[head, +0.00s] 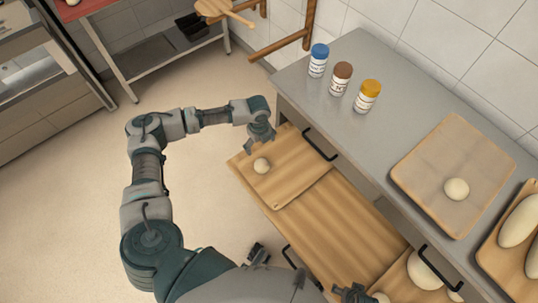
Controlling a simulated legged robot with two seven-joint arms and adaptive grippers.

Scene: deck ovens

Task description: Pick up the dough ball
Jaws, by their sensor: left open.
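A small pale dough ball (262,165) sits on a wooden board (290,190) at the far end of the pulled-out wooden surface below the counter. My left gripper (262,139) is open and empty, just beyond this ball in the picture and apart from it. A second dough ball (456,190) rests on a board (415,165) on the grey counter. Larger pale dough (424,272) lies lower right, partly hidden by a dark handle. My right gripper (354,293) shows only in part at the bottom edge, beside another pale piece (380,298); its jaws are unclear.
Three jars with blue (319,52), brown (342,72) and yellow (368,92) lids stand on the counter's far part. A board with long loaves (518,222) is at the right edge. Dark drawer handles (320,145) stick out. Open floor (70,210) lies left.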

